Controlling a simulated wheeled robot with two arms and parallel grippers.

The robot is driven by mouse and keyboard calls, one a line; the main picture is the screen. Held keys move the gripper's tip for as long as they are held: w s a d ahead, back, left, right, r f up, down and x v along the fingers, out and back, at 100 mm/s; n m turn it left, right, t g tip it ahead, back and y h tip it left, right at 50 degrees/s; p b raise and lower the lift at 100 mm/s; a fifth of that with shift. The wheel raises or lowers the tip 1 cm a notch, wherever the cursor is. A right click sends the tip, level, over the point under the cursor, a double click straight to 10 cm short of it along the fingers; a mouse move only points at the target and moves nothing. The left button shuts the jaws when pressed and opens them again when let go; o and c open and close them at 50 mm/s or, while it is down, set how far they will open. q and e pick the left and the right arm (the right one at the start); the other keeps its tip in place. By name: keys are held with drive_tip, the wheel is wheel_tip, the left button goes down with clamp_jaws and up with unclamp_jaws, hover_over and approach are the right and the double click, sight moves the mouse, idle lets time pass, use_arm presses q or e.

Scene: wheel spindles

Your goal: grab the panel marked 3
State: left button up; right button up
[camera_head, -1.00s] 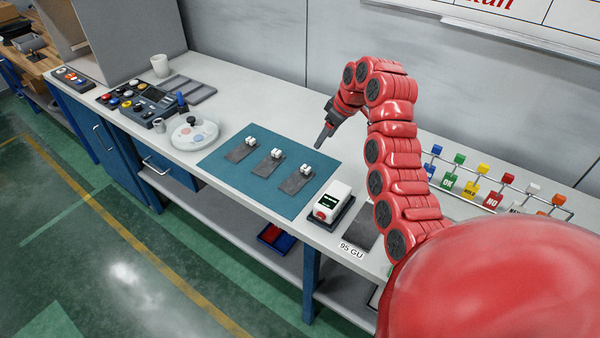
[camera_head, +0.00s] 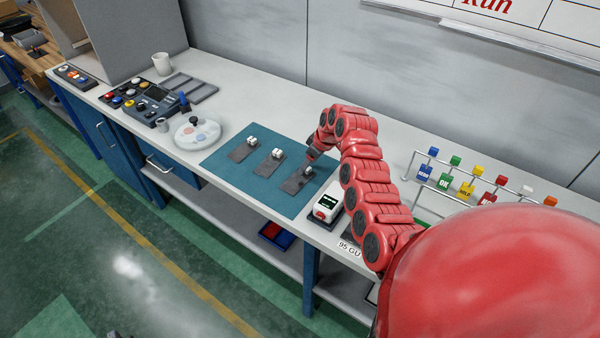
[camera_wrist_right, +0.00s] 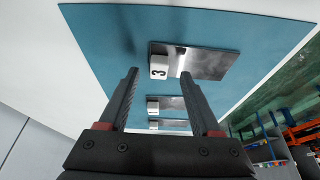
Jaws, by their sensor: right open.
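The panel marked 3 is a dark metallic plate (camera_wrist_right: 208,63) with a white block (camera_wrist_right: 159,68) bearing a 3 at one end. It lies on the blue mat (camera_wrist_right: 105,35). In the head view this panel (camera_head: 293,186) is the rightmost of three, and my gripper partly hides its block. My right gripper (camera_wrist_right: 159,74) is open, and the block shows between its fingertips in the wrist view. I cannot tell whether the fingers touch it. In the head view my right gripper (camera_head: 309,164) is close to the panel's far end. My left gripper is not in view.
Two similar panels (camera_head: 269,162) (camera_head: 242,150) lie left on the mat. A white device with a dark screen (camera_head: 328,203) stands right of the mat. A round white dish (camera_head: 197,135) is at left. A rack of coloured tags (camera_head: 465,185) stands beyond my right arm.

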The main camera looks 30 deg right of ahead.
drive_tip(key=shift+x, duration=0.85)
clamp_jaws()
